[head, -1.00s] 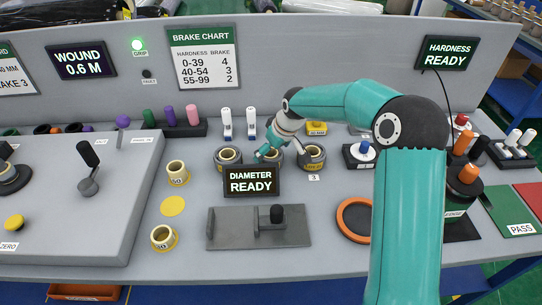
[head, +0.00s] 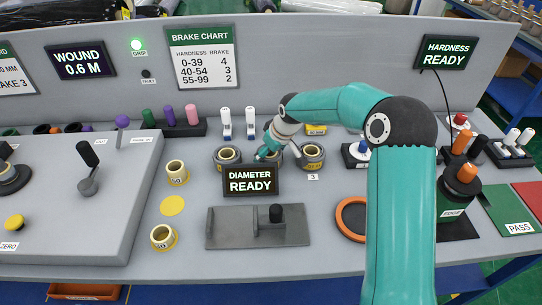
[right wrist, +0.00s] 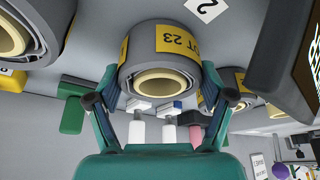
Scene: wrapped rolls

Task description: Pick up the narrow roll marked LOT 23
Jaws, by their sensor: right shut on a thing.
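The narrow roll marked LOT 23 (right wrist: 165,60) is grey with a cream core and a yellow label, upside down in the right wrist view. My right gripper (right wrist: 162,82) has one finger on each side of it and is shut on it. In the head view my right gripper (head: 268,153) is at the middle roll of a row, behind the DIAMETER display (head: 250,181). The gripper and the display hide much of that roll. I cannot tell whether it is clear of the table. My left gripper is not in view.
Similar rolls stand close on the left (head: 228,157) and right (head: 312,157) of the held one. White-capped markers (head: 238,123) stand behind. A grey gauge plate (head: 228,232) lies in front, and an orange-rimmed ring (head: 350,218) to its right.

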